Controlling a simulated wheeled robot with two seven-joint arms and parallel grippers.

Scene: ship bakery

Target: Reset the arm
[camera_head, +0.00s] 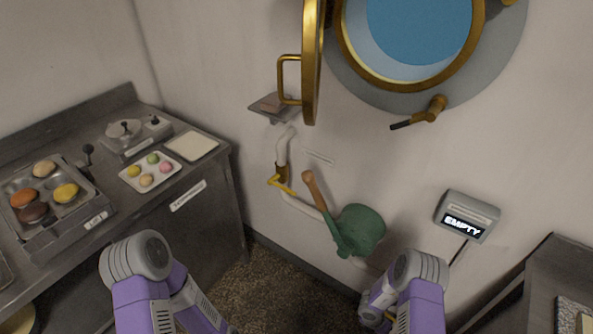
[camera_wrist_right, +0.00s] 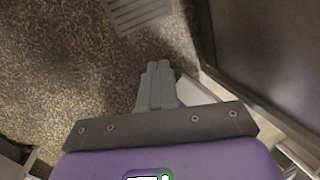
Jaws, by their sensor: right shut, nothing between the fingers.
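My right gripper (camera_wrist_right: 158,68) shows in the right wrist view with its fingers shut together and nothing between them. It points over the speckled brown floor (camera_wrist_right: 75,60), beside a dark cabinet side. My left arm (camera_head: 145,290) is bent at the lower left, in front of the steel counter. The left gripper is out of view, below the head picture's edge.
A steel counter (camera_head: 215,185) on the left bears a tray (camera_head: 95,218) of pastries, a small plate (camera_head: 128,178) of macarons and a scale-like device (camera_head: 125,130). Another counter (camera_head: 565,265) stands right.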

